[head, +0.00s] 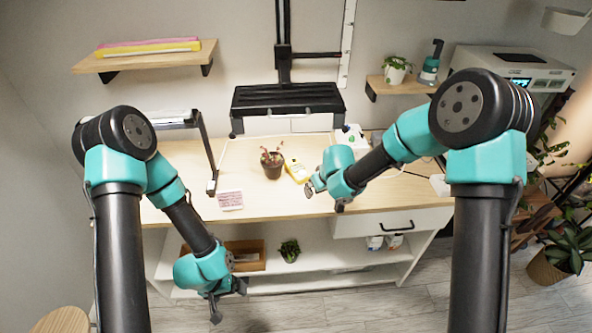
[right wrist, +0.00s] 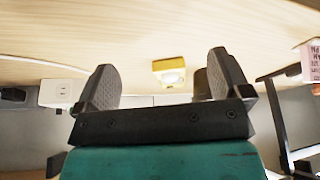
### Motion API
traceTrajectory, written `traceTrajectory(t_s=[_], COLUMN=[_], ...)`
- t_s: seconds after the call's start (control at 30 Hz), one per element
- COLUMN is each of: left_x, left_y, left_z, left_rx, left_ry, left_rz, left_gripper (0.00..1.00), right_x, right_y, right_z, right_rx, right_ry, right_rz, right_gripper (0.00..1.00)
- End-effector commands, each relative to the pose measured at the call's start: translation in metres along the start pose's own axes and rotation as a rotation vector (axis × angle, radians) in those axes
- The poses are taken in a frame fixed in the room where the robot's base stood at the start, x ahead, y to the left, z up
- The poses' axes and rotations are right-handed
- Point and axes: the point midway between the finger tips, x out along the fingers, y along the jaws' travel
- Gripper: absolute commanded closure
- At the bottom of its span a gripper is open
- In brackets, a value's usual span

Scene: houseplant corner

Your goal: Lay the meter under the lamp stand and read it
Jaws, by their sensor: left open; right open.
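The yellow meter (head: 297,172) lies on the wooden desk, right of a small potted plant (head: 272,164). In the right wrist view the meter (right wrist: 170,73) shows beyond and between the fingers, with a pale face. The lamp stand (head: 207,150) is a black frame at the desk's left, with a pale lamp head (head: 170,119). My right gripper (head: 324,199) is open and empty near the desk's front edge, right of the meter and apart from it; its fingers also show in the right wrist view (right wrist: 163,85). My left gripper (head: 229,302) is open and empty, low in front of the shelves.
A pink printed card or box (head: 230,199) is on the desk near the lamp stand's foot. A white box (head: 349,136) stands at the back. A black rack (head: 288,100) hangs above the desk. A wooden tray (head: 246,256) and a small plant (head: 290,250) are on the lower shelf.

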Motion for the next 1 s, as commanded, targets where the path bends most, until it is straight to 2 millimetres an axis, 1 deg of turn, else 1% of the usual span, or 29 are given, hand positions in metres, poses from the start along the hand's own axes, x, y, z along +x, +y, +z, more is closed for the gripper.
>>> traceTrajectory(t_s=[0.77, 1.0], left_x=[0.000, 0.000], left_y=[0.000, 0.000], left_z=[0.000, 0.000], left_rx=[0.000, 0.000], left_ry=[0.000, 0.000], left_rz=[0.000, 0.000], left_gripper=[0.09, 0.09], right_x=[0.021, 0.030], right_y=[-0.002, 0.000], right_z=[-0.051, -0.071], right_rx=[0.000, 0.000], right_ry=[0.000, 0.001], right_rz=[-0.001, 0.001], right_gripper=[0.04, 0.04])
